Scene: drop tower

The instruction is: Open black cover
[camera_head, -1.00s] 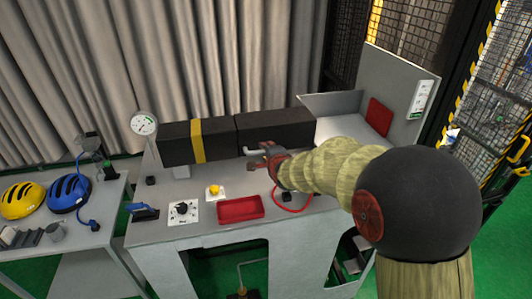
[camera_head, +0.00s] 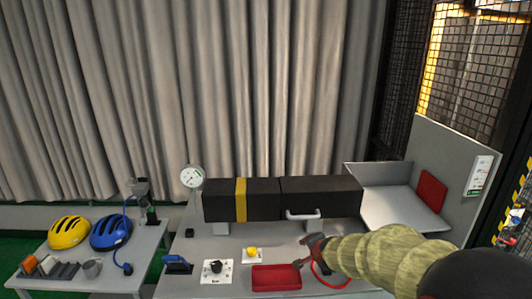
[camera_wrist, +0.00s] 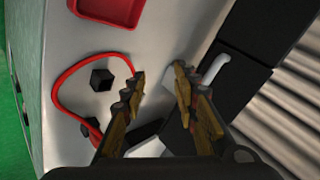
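The black cover (camera_head: 335,197) is the right part of a long dark box on the bench and lies closed against the left part, which has a yellow band (camera_head: 241,200). Its pale handle (camera_head: 303,215) sits on the front face, low and to the left. My gripper (camera_head: 308,241) is just in front of and below the handle. In the wrist view my gripper (camera_wrist: 160,75) has its fingers apart with nothing between them. There the handle (camera_wrist: 214,67) is just right of the right finger, outside the gap, beside the dark cover (camera_wrist: 237,90).
A red tray (camera_head: 276,278), a yellow button (camera_head: 251,252), a dial plate (camera_head: 216,270) and a red cable (camera_wrist: 62,82) are on the bench. A gauge (camera_head: 191,177) stands left of the box. A grey panel with a red pad (camera_head: 431,191) is at the right.

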